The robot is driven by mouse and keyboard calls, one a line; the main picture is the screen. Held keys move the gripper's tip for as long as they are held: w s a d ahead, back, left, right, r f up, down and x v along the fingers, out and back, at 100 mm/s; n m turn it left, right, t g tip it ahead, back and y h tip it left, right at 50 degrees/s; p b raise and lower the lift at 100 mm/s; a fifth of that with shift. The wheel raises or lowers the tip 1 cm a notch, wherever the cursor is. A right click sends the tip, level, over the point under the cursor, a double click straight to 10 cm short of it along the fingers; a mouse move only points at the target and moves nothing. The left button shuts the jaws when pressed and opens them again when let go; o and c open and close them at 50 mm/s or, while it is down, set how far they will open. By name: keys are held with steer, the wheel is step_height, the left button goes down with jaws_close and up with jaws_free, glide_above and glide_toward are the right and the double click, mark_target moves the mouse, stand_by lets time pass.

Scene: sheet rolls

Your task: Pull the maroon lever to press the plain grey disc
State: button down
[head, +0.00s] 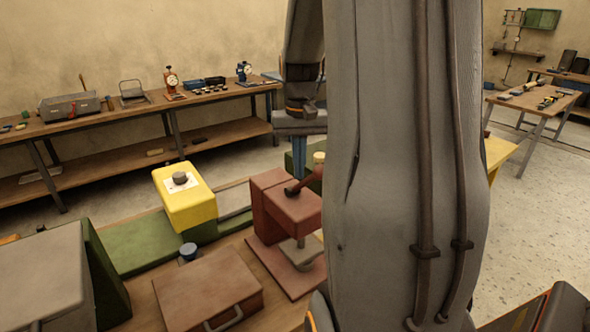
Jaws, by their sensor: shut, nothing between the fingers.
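A maroon press (292,207) stands on the bench in the middle of the head view, partly hidden behind my arm. Its maroon lever (304,182) rises from the top towards the right and ends in a tan knob (319,158). A grey piece (301,250) shows under the press head, above the maroon base. I cannot tell whether this is the plain grey disc. My gripper (299,174) points down with blue fingers, shut and empty. It appears just left of the knob in the picture, behind the lever. Contact cannot be made out.
A yellow-topped green machine (186,205) with a grey knob stands left of the press. A brown case (207,288) with a handle lies in front, and a grey-and-green block (45,280) at far left. A long workbench (130,121) runs along the back wall. My arm hides the right side.

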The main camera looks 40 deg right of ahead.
steer(key=shift+w, duration=6)
step_height(320, 180, up, 10)
steer(key=w+p, duration=0.2)
steer(key=shift+d, duration=0.4)
steer(key=shift+f, duration=0.1)
steer(key=s+a+f+n+b, duration=0.2)
steer(key=s+a+f+b, duration=0.1)
steer(key=a+f, duration=0.4)
steer(key=s+a+f+n+b, duration=0.1)
steer(key=s+a+f+b, duration=0.15)
steer(key=a+f, duration=0.4)
steer(key=s+a+f+n+b, duration=0.1)
steer(key=s+a+f+b, duration=0.1)
steer(key=s+a+f, duration=0.2)
steer(key=s+a+f+n+t+b, duration=0.1)
steer(key=s+a+f+b, duration=0.1)
steer(key=s+a+f, duration=0.1)
steer(key=s+a+f+n+b, duration=0.1)
steer(key=s+a+f+b, duration=0.1)
steer(key=s+a+f, duration=0.2)
steer(key=shift+s+a+f+n, duration=0.15)
steer(key=shift+s+a+f, duration=0.05)
steer(key=shift+s+f, duration=0.35)
steer(key=shift+s+a+f+n, duration=0.15)
steer(key=shift+s+f, duration=0.35)
steer(key=shift+f, duration=0.05)
steer(key=shift+s, duration=0.2)
